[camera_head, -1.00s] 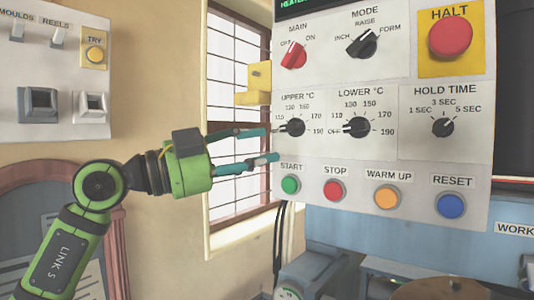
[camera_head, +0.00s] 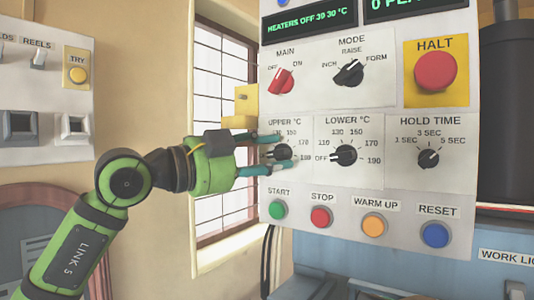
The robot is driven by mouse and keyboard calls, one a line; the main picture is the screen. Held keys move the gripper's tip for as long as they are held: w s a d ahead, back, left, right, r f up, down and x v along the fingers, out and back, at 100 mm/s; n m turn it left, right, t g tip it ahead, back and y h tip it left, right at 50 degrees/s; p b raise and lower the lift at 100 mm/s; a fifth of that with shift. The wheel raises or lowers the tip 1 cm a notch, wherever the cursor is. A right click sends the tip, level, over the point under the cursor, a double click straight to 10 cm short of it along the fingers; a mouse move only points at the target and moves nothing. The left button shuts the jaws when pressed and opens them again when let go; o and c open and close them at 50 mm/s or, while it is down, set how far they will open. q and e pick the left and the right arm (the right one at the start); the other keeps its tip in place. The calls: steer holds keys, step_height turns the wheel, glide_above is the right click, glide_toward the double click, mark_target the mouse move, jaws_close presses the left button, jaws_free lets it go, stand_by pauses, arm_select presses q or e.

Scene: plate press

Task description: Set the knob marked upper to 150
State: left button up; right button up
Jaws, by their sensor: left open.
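The upper knob (camera_head: 283,152) is a black dial on the white control panel, under the label UPPER °C. Marks 130, 150, 170 and 190 show around it; 150 is just right of the top. Its handle seems to lie toward the left; the exact setting is hard to read. My left gripper (camera_head: 279,155) is open, coming in from the left. One teal finger is above the knob and the other below it, covering part of the scale. I cannot tell whether either finger touches the knob. My right gripper is not in view.
The lower knob (camera_head: 345,156) is close on the right, pointing at OFF. The START button (camera_head: 277,209) is just below the lower finger. A yellow bracket (camera_head: 243,107) juts from the panel's left edge above the gripper. The display (camera_head: 309,25) reads HEATERS OFF 30 30 °C.

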arm_select(q)
jaws_close()
